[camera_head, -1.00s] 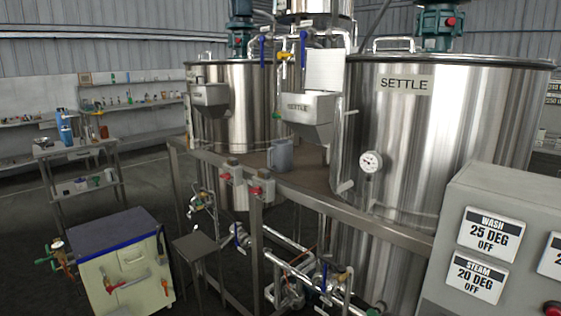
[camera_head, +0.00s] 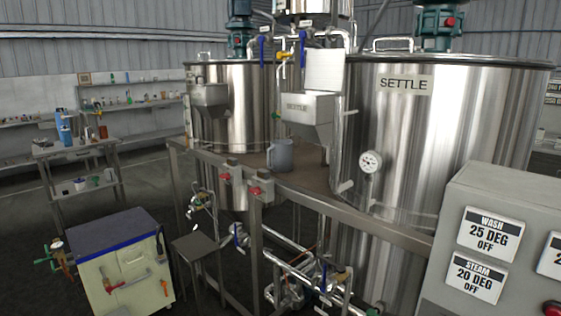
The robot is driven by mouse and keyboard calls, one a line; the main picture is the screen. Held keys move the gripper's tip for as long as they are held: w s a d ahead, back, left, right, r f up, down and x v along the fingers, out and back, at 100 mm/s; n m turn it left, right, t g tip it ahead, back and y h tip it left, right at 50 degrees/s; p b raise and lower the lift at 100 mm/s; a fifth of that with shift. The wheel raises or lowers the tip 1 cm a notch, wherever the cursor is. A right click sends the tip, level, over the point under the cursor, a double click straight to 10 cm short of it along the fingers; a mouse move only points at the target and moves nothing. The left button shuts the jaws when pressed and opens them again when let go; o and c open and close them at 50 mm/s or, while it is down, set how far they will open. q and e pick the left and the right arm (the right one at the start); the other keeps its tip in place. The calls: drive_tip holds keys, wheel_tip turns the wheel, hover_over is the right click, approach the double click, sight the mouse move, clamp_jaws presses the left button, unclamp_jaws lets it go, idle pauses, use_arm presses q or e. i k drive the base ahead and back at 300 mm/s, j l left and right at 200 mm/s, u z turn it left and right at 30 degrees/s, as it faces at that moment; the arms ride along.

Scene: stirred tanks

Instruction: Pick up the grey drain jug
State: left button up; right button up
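A grey jug (camera_head: 281,156) stands upright on the brown platform (camera_head: 309,177) between the two steel tanks. Its handle shows on its right side. Neither of my grippers shows in the head view.
A large tank (camera_head: 440,140) marked SETTLE stands at right, with a dial gauge (camera_head: 371,161). Red-button boxes (camera_head: 261,187) line the platform's front edge. A control panel (camera_head: 500,235) fills the lower right. A cream cabinet (camera_head: 122,262) and small stool (camera_head: 197,245) stand at lower left.

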sight(282, 150)
drive_tip(key=i+j, duration=0.75)
drive_tip(key=i, duration=0.2)
